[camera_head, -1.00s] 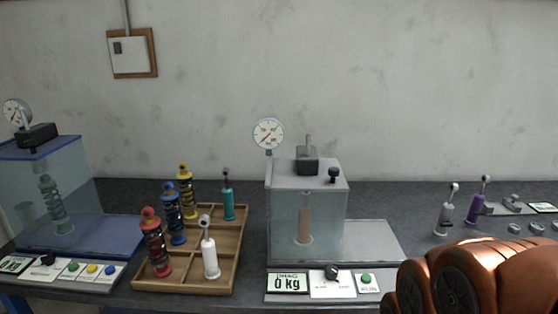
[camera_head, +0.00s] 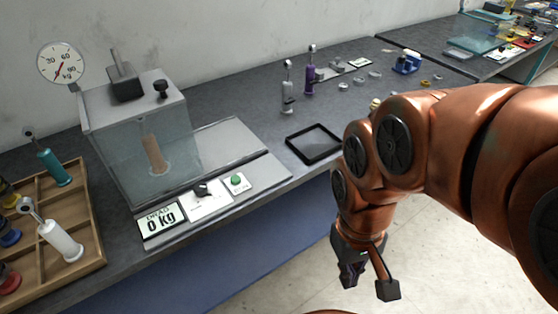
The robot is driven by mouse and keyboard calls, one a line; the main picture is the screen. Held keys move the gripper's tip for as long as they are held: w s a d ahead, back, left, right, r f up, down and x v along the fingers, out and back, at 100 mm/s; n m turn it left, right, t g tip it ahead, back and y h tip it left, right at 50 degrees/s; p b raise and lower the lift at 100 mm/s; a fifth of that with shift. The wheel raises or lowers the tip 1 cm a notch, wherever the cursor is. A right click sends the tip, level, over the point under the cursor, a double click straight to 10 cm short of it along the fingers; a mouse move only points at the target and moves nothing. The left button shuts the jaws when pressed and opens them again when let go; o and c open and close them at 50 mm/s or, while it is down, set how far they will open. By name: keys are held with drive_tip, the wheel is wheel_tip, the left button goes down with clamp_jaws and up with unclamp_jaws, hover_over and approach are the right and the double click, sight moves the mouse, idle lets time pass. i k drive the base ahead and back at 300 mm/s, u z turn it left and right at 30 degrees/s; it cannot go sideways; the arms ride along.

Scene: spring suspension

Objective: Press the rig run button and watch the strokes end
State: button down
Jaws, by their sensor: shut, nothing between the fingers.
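A clear-walled grey rig (camera_head: 140,135) stands on the bench at the left, with a brown cylinder (camera_head: 154,155) inside and a round dial gauge (camera_head: 60,63) behind it. At its front are a display (camera_head: 161,220) reading 0 kg, a panel with a black knob (camera_head: 201,190), and a green button (camera_head: 236,180). Whether this green button is the run button cannot be read. My gripper (camera_head: 350,278) is shut and empty, pointing down in front of the bench edge, right of and apart from the green button.
A wooden tray (camera_head: 90,225) with several dampers is at the left. An empty black tray (camera_head: 314,143) lies right of the rig. Grey (camera_head: 287,90) and purple (camera_head: 309,75) dampers stand behind it.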

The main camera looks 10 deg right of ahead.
sight(235, 180)
drive_tip(key=z, duration=2.3)
drive_tip(key=k, duration=1.95)
drive_tip(key=u, duration=2.4)
drive_tip(key=i, duration=0.5)
drive_tip(key=u, duration=0.05)
